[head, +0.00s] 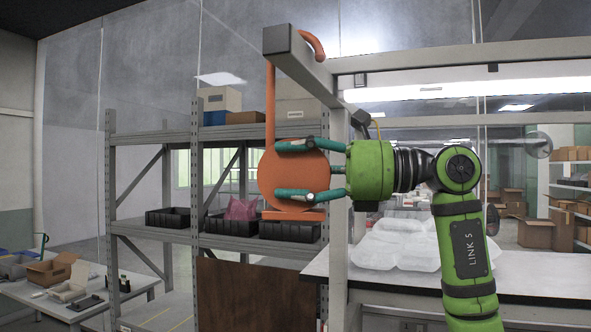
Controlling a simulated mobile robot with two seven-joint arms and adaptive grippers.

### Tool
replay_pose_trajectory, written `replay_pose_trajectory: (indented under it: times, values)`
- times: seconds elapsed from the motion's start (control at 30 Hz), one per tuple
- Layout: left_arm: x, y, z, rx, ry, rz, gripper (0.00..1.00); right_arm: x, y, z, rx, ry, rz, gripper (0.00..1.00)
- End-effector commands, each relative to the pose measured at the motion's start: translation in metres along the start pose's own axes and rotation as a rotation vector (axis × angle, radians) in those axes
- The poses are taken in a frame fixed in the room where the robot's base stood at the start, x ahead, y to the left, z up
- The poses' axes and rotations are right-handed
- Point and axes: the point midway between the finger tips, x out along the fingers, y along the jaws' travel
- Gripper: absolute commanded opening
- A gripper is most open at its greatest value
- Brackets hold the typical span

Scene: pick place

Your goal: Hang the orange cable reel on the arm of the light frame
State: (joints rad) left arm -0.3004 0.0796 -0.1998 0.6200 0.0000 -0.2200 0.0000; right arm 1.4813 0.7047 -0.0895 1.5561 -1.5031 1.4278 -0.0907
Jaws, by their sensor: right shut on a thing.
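The orange cable reel (266,178) is a round disc with a flat foot below and a long upright stem that ends in a curved hook. My right gripper (282,170) comes from the right and is shut on the reel, its teal fingers lying across the disc. The light frame's arm (303,68) is a grey bar that juts toward me at the top. The reel's stem shows left of this arm, and the hook's curved end shows above and right of it. Whether the hook touches the arm I cannot tell. My left gripper is out of view.
A grey shelf rack (195,160) with black bins (290,229) and boxes stands behind the reel. A white worktop (530,272) with clear plastic packs (395,250) is at right, behind my arm. A low table (60,305) with an open carton stands at lower left.

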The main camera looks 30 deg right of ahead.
Motion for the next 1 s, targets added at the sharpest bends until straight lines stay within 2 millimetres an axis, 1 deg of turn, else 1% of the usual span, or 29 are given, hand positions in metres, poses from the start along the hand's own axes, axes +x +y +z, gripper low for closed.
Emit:
replay_pose_trajectory:
  times: [0.07, 0.1, 0.17, 0.5, 0.63, 0.77, 1.0]
  values:
    - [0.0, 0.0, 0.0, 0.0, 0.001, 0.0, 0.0, -0.001, 0.0, 0.002, -0.002, -0.005, 0.0, 0.0]
    - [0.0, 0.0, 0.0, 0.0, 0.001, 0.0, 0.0, -0.001, 0.0, 0.002, -0.001, -0.005, 0.0, 0.62]
    - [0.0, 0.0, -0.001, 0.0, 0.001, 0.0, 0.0, -0.001, 0.0, 0.002, -0.001, -0.005, 0.0, 0.86]
    - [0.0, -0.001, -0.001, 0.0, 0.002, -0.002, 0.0, 0.0, -0.001, -0.001, 0.002, 0.003, -0.001, 0.86]
    - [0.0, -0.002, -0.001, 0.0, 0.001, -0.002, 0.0, -0.008, -0.001, -0.001, 0.002, 0.002, -0.003, 0.86]
    - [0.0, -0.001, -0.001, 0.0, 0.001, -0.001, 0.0, -0.03, -0.001, 0.0, 0.0, 0.0, -0.007, 0.86]
    - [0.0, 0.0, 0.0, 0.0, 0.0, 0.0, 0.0, -0.082, -0.001, 0.0, 0.002, -0.001, -0.006, 0.86]
